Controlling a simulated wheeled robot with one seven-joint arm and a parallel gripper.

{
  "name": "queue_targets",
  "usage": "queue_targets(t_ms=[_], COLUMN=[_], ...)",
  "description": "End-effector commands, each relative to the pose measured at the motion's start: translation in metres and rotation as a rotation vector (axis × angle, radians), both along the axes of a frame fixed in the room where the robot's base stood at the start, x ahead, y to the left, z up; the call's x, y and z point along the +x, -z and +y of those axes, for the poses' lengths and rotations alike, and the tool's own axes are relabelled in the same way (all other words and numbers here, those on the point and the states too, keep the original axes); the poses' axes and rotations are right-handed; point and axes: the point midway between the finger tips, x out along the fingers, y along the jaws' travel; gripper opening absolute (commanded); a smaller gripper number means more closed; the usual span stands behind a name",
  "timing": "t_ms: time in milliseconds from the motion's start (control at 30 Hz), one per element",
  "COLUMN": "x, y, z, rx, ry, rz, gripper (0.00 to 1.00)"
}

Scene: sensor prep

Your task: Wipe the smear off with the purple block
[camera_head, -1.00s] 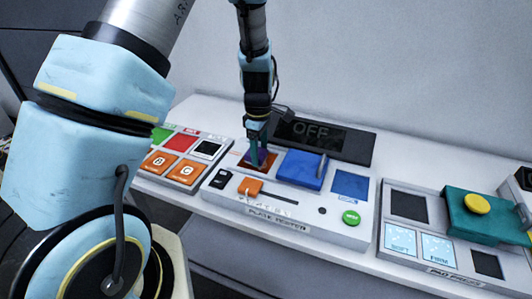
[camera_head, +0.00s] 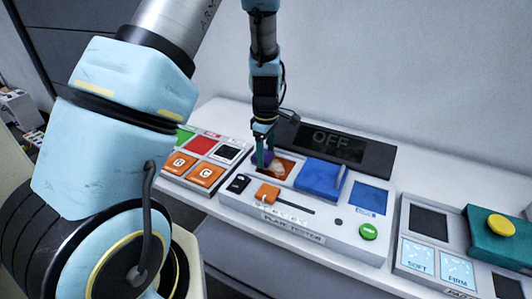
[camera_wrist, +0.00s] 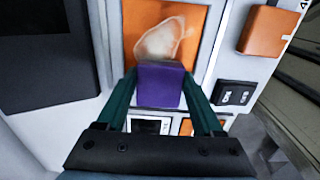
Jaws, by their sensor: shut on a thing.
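My gripper (camera_wrist: 160,95) is shut on the purple block (camera_wrist: 159,84), which sits between its two teal fingers. In the head view my gripper (camera_head: 264,150) is at the left end of the orange plate (camera_head: 288,164) on the plate tester. The purple block (camera_head: 265,158) is partly hidden by the fingers there. A pale whitish smear (camera_wrist: 164,40) lies on the orange plate (camera_wrist: 193,22), just beyond the block in the wrist view. The block overlaps the smear's near edge in that view; I cannot tell whether it touches the plate.
A blue cover (camera_head: 318,176) with a handle stands right of the plate. The plate tester has an orange slider (camera_head: 267,193), a black switch (camera_head: 238,184) and a green button (camera_head: 369,232). A display reading OFF (camera_head: 335,138) stands behind. Button panels lie on both sides.

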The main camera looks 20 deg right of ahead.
Motion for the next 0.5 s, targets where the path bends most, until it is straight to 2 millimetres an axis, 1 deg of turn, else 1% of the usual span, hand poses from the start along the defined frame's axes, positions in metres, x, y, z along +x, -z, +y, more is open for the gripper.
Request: queue_targets(t_ms=[33, 300, 500], x=[-0.005, -0.02, -0.025], y=[0.0, -0.002, -0.002], z=[-0.004, -0.021, -0.026], rx=[0.001, 0.001, -0.001], ry=[0.004, 0.004, 0.002], rz=[0.004, 0.004, 0.002], gripper=[0.0, 0.0, 0.0])
